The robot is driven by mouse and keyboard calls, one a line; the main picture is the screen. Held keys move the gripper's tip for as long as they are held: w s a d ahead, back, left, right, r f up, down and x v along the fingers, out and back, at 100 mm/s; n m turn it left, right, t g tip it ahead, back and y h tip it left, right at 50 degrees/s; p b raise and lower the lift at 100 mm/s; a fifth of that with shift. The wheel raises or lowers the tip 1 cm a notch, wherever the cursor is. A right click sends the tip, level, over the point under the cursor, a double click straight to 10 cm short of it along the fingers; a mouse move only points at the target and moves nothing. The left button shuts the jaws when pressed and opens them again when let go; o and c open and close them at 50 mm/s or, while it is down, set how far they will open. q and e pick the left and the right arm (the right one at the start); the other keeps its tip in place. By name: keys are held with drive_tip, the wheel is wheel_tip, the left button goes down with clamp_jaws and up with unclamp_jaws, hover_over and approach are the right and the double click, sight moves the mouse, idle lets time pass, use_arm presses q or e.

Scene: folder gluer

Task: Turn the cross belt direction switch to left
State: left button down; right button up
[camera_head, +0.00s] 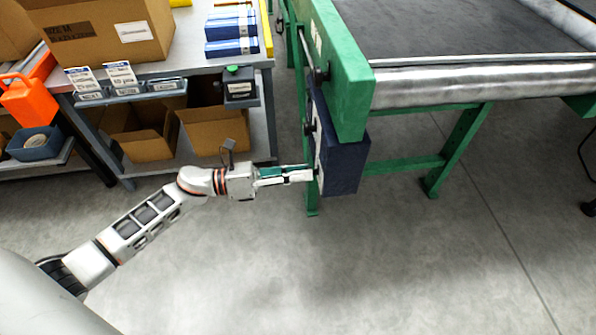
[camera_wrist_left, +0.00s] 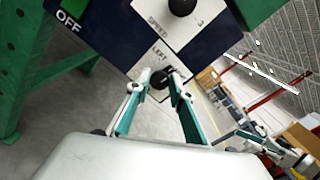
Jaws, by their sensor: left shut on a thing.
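The cross belt direction switch (camera_wrist_left: 160,80) is a small black knob on a light plate marked LEFT, seen in the left wrist view. The plate is on the dark blue control box (camera_head: 343,165), which hangs from the green conveyor frame in the head view. My left gripper (camera_head: 312,174) reaches the box's left face. In the wrist view my left gripper (camera_wrist_left: 159,78) has its two fingertips on either side of the switch, shut on it. The switch's pointing direction is hard to make out.
A black SPEED knob (camera_wrist_left: 181,7) sits above the switch, and an OFF label (camera_wrist_left: 68,19) is at the upper left. The conveyor's green side plate (camera_head: 345,80) is above the box. A workbench (camera_head: 190,68) with boxes stands to the left. The floor below is clear.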

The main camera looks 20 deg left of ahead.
use_arm(q)
drive_tip(key=n+p, duration=0.2)
drive_tip(key=n, duration=0.9)
drive_tip(key=shift+w+p, duration=0.1)
drive_tip(key=shift+p, duration=0.2)
use_arm(e)
drive_tip(key=shift+s+d+f+n+g+h, duration=0.1)
drive_tip(key=shift+d+f+n+g+h, duration=0.15)
drive_tip(key=shift+d, duration=0.3)
drive_tip(key=shift+s+d+f+n+g+h, duration=0.15)
drive_tip(key=shift+d+f+n, duration=0.15)
drive_tip(key=shift+d, duration=0.25)
use_arm(q)
drive_tip(key=shift+f, duration=0.1)
drive_tip(key=shift+n, duration=0.3)
use_arm(e)
drive_tip(key=shift+s+d+f, duration=0.1)
drive_tip(key=shift+s+f, duration=0.15)
drive_tip(key=shift+f, duration=0.05)
use_arm(q)
drive_tip(key=c, duration=1.8)
unclamp_jaws()
use_arm(e)
drive_tip(key=shift+w+r, duration=0.15)
drive_tip(key=shift+r, duration=0.1)
use_arm(q)
drive_tip(key=shift+a, duration=0.1)
use_arm(e)
drive_tip(key=shift+w, duration=0.15)
